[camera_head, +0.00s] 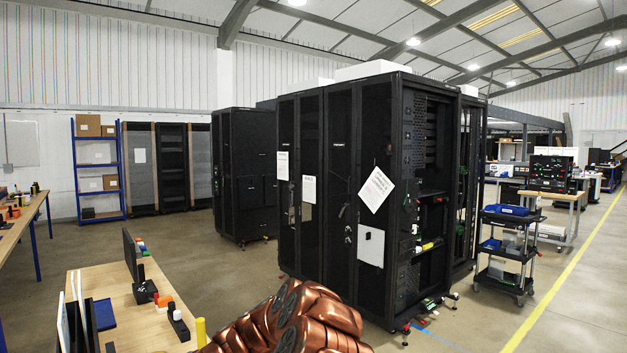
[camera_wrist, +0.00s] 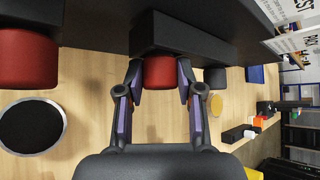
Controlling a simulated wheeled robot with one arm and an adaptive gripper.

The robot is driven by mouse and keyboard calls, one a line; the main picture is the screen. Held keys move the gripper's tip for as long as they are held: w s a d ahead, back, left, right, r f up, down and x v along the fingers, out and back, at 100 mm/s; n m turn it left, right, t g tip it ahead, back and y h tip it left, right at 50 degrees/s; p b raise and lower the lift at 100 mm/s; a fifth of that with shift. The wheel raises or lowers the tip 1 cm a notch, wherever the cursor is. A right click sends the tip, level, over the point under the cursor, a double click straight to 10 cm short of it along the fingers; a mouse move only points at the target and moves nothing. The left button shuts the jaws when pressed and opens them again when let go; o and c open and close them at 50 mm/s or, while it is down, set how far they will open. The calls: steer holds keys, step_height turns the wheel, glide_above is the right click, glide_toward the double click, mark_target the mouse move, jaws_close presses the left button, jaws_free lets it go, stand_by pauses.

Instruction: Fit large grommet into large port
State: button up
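In the wrist view my gripper (camera_wrist: 158,80) is open. Its two purple-padded fingers stand either side of a dark red round piece (camera_wrist: 159,73), with a narrow gap on each side. This piece sits against a black block (camera_wrist: 185,38). A bigger dark red piece (camera_wrist: 28,58) is at the left and a small black one (camera_wrist: 215,77) to the right. A black disc with a pale rim (camera_wrist: 30,126) lies on the wooden table (camera_wrist: 90,110). I cannot tell which of these is the large grommet, and no large port can be made out. The head view does not show my gripper.
In the head view, the wooden table (camera_head: 105,278) at lower left carries upright panels and small coloured pieces. Black rack cabinets (camera_head: 340,180) stand mid-floor, one with an open side. A dark cart (camera_head: 508,250) stands to their right. Open floor (camera_head: 215,270) lies between table and cabinets.

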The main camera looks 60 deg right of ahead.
steer(key=c, duration=0.5)
steer(key=o, duration=1.2)
steer(key=shift+c, duration=0.2)
steer(key=v, duration=1.2)
steer(key=shift+a, duration=0.1)
